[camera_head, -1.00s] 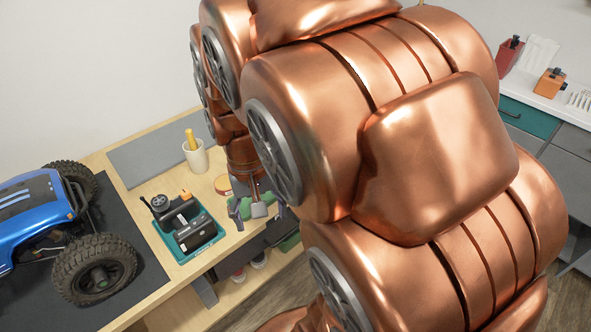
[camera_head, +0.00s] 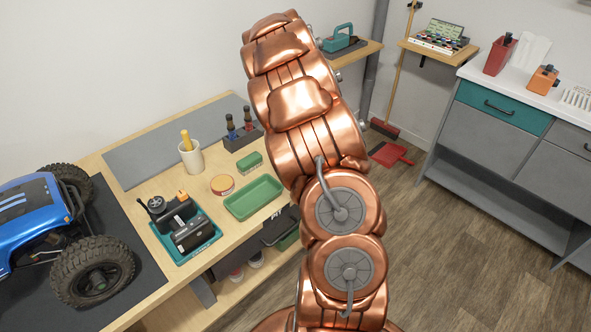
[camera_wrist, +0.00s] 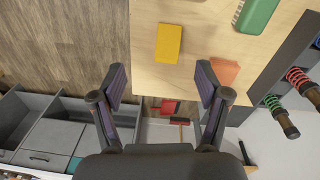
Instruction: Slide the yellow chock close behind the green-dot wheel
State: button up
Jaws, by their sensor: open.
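The yellow chock (camera_wrist: 168,43) appears in the wrist view as a yellow block lying flat on the wooden bench top. It does not show in the head view. My gripper (camera_wrist: 161,84) is open and empty, its fingers apart near the bench edge, with the chock beyond the fingertips and not touched. In the head view my gripper is hidden behind my arm. The blue crawler (camera_head: 28,212) stands on a dark mat at the left of the head view. Its near wheel (camera_head: 92,272) shows a hint of green at the hub; the dot is not clear.
An orange block (camera_wrist: 225,70) lies right of the chock, near the right fingertip. A green item (camera_wrist: 257,15) is farther off. A teal tray of electronics (camera_head: 187,236), an empty green tray (camera_head: 253,197), a cup (camera_head: 191,157) and a round tin (camera_head: 222,184) occupy the bench.

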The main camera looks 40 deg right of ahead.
jog(key=shift+m, duration=0.7)
jog(key=d+f, duration=0.1)
jog(key=w+d+f, duration=0.1)
jog(key=d, duration=0.1)
jog(key=d+f, duration=0.1)
jog(key=shift+w+d+f, duration=0.2)
jog(key=shift+w+f, duration=0.05)
jog(key=shift+f, duration=0.1)
jog(key=shift+w+d+f, duration=0.1)
jog(key=shift+d+f, duration=0.25)
jog(key=shift+f, duration=0.1)
jog(key=shift+f+p, duration=0.55)
jog(key=shift+f, duration=0.75)
jog(key=shift+s+f+p, duration=0.25)
jog(key=shift+f+p, duration=0.2)
jog(key=shift+f, duration=0.1)
jog(key=shift+f+p, duration=0.7)
jog(key=shift+f, duration=1.25)
jog(key=shift+c, duration=0.3)
jog(key=c, duration=1.2)
jog(key=shift+c, duration=0.2)
